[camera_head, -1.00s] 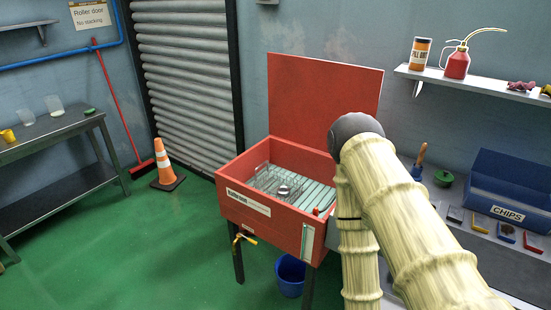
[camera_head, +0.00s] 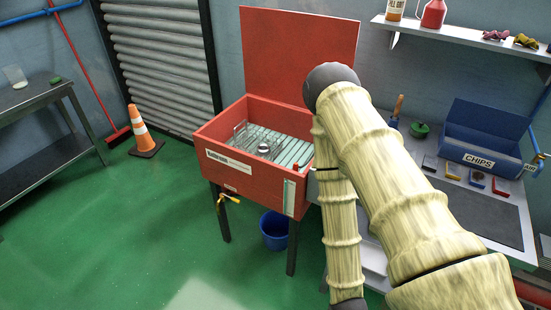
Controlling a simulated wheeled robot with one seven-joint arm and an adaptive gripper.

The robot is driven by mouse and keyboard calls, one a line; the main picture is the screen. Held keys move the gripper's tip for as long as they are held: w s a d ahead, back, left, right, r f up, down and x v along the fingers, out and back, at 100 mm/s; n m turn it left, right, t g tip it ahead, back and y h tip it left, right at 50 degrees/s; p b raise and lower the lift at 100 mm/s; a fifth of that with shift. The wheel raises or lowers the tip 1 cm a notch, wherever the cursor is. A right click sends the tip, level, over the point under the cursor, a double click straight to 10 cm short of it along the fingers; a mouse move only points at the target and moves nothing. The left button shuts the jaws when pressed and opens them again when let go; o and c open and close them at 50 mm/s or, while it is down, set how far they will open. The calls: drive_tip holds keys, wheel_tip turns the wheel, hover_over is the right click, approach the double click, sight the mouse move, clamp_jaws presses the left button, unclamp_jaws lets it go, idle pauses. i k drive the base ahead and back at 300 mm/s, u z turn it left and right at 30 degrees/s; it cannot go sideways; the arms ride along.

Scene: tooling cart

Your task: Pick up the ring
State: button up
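A small silver, ring-like object (camera_head: 264,149) sits in the open red wash tank (camera_head: 240,175), on or beside the wire basket (camera_head: 241,138) over the pale slatted rack. It is too small to tell whether it lies inside the basket. I see no other clear ring. My arm rises from the lower right to a dark elbow and comes down in front of the tank's right side. My gripper is not in view; the arm runs out at the bottom edge.
The tank's red lid (camera_head: 300,55) stands up behind it. A blue bucket (camera_head: 274,232) is below. At right, a grey bench (camera_head: 480,222) holds a blue chips bin (camera_head: 485,133), a green pot (camera_head: 419,130) and several small boxes. An orange cone (camera_head: 142,130) stands left; the green floor in front is clear.

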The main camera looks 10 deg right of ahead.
sight(263, 149)
drive_tip(key=u, duration=0.5)
drive_tip(key=k, duration=0.6)
drive_tip(key=u, duration=0.55)
drive_tip(key=i, duration=1.25)
drive_tip(key=z, duration=0.85)
